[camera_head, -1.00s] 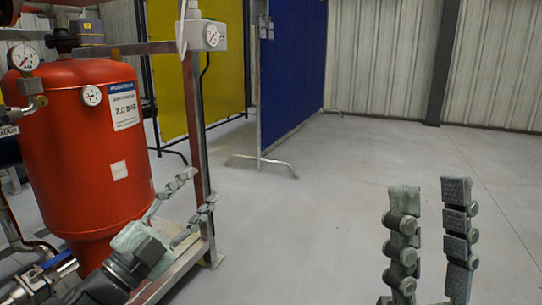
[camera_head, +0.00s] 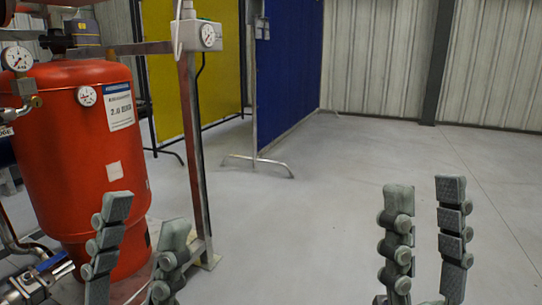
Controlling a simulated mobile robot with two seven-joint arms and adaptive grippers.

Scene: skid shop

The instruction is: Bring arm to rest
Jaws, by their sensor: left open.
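My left gripper (camera_head: 146,222) is at the lower left, fingers pointing up and apart, with nothing between them. In the picture it overlaps the lower part of the red tank and the skid frame; whether it touches them I cannot tell. My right gripper (camera_head: 424,200) stands at the lower right, its two fingers upright and apart, with only bare floor behind them. The bases of both grippers are cut off by the lower edge of the picture.
A red tank (camera_head: 75,150) with gauges and pipes stands at the left on a skid with a metal upright (camera_head: 193,140). A yellow panel (camera_head: 190,65) and a blue panel (camera_head: 290,65) stand behind. The grey floor (camera_head: 320,200) is clear in the middle and right.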

